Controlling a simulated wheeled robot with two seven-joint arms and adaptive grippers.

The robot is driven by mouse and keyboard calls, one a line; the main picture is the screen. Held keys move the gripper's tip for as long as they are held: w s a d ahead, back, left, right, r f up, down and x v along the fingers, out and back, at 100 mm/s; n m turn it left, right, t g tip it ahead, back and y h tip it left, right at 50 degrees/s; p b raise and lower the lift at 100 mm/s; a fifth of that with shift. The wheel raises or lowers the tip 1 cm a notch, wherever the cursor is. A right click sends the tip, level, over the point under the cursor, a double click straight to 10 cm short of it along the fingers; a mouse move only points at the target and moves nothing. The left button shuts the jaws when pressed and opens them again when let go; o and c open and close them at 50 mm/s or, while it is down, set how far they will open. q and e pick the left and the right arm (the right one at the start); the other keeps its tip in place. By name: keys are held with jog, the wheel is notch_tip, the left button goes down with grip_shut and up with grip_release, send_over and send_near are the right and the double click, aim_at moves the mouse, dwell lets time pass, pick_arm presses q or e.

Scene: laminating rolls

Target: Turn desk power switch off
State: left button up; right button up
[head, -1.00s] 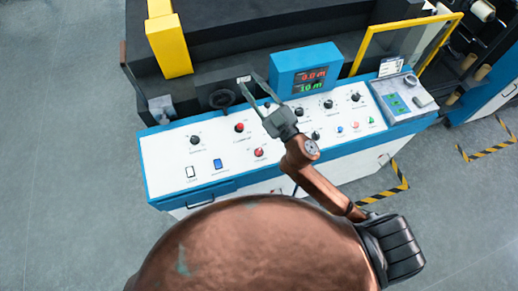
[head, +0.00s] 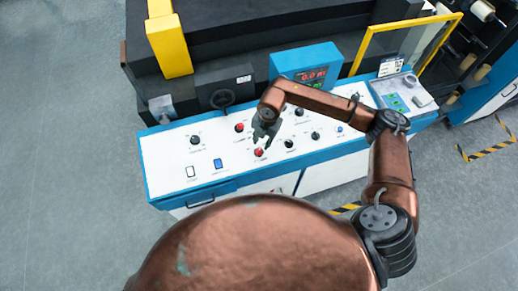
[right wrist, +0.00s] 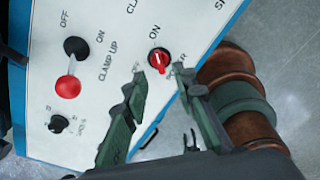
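The red rotary power switch (right wrist: 160,60) is on the white control panel, with "ON" and partly legible "POWER" lettering around it. I cannot tell its setting for sure. In the head view the red switch (head: 259,152) is near the panel's front edge. My right gripper (head: 263,143) points down at it from just above. In the right wrist view its fingers (right wrist: 160,84) are spread apart, one tip on each side of the switch's lower part. The gripper is empty, and I cannot see contact with the switch. My left gripper is out of view.
A lever with a red ball (right wrist: 68,87) marked "CLAMP UP" sits beside the switch, and a small black knob (right wrist: 59,123) is nearby. The panel (head: 165,157) holds several other knobs and buttons. A blue display box (head: 305,60) stands behind.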

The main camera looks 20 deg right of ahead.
aim_at(259, 151)
jog(key=f, duration=0.2)
jog(key=f+p, duration=0.1)
jog(key=f, duration=0.1)
jog(key=a+f, duration=0.1)
jog(key=f, duration=0.2)
jog(key=shift+w, duration=0.2)
jog(key=shift+d, duration=0.1)
grip_shut()
